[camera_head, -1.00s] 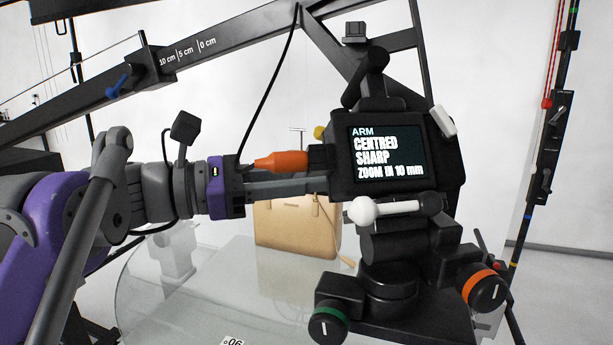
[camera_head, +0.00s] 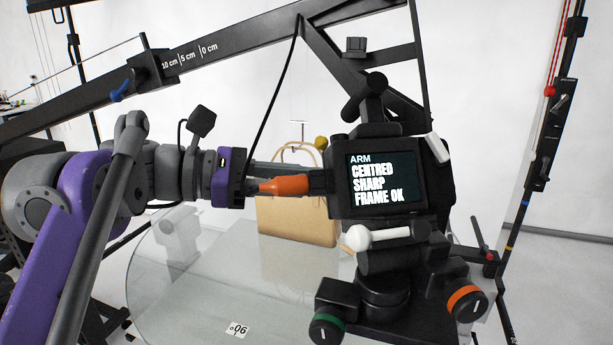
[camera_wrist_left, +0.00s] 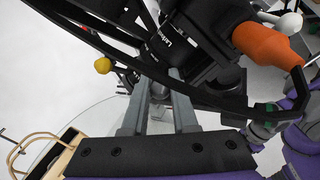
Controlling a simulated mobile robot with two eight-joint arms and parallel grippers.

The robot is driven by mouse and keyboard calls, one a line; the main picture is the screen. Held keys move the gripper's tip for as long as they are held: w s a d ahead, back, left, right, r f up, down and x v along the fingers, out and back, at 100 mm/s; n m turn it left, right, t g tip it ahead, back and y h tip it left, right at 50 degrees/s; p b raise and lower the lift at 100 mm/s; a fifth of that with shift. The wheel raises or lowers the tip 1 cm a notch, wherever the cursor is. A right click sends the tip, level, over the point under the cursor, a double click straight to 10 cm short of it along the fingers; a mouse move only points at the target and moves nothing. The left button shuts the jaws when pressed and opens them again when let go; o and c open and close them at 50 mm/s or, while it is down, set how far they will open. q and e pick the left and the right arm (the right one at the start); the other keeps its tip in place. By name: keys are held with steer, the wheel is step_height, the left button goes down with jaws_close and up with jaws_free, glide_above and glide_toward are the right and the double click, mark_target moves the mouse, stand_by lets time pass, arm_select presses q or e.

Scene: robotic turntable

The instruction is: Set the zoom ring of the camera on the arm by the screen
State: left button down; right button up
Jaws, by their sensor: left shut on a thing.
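The camera (camera_head: 345,190) on the arm is black, and its screen (camera_head: 383,182) reads "ARM, CENTRED, SHARP, FRAME OK". Its black lens (camera_wrist_left: 165,45) with white lettering shows in the left wrist view. My left gripper (camera_head: 322,175) comes in from the left, and its fingers pass behind an orange grip (camera_head: 285,185) at the camera's left side. In the left wrist view its two grey fingers (camera_wrist_left: 165,85) reach to the lens and are shut on its ring. The contact itself is mostly hidden. My right gripper is not in view.
A tan handbag (camera_head: 300,220) stands on the clear round turntable (camera_head: 190,290) behind the camera. A black boom (camera_head: 230,38) and a hanging cable cross above my wrist. A white-ended lever (camera_head: 385,236) and green (camera_head: 328,323) and orange (camera_head: 466,300) knobs sit below the screen.

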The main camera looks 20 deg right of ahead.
arm_select(q)
steer(key=c, duration=0.9)
jaws_free()
steer(key=shift+o, duration=0.2)
steer(key=a+r, duration=0.1)
steer(key=a, duration=0.9)
steer(key=shift+w+a+r, duration=0.3)
steer(key=shift+w+a, duration=0.05)
steer(key=shift+w, duration=0.05)
steer(key=s+a+f+m+t+y, duration=0.2)
steer(key=s+a+f+m+y, duration=0.2)
steer(key=f, duration=1.2)
steer(key=s+a+f+m+t+y, duration=0.2)
steer(key=s+a+f+m+y, duration=0.3)
steer(key=f, duration=1.2)
steer(key=s+a+f+m+t+y, duration=0.2)
steer(key=s+a+f+m+y, duration=0.3)
steer(key=f, duration=1.2)
steer(key=s+a+y, duration=0.1)
steer(key=a+y, duration=0.1)
steer(key=a, duration=0.2)
steer(key=shift+s+a+f+t, duration=0.15)
steer(key=shift+s+a+t, duration=0.1)
steer(key=shift+a+t, duration=0.15)
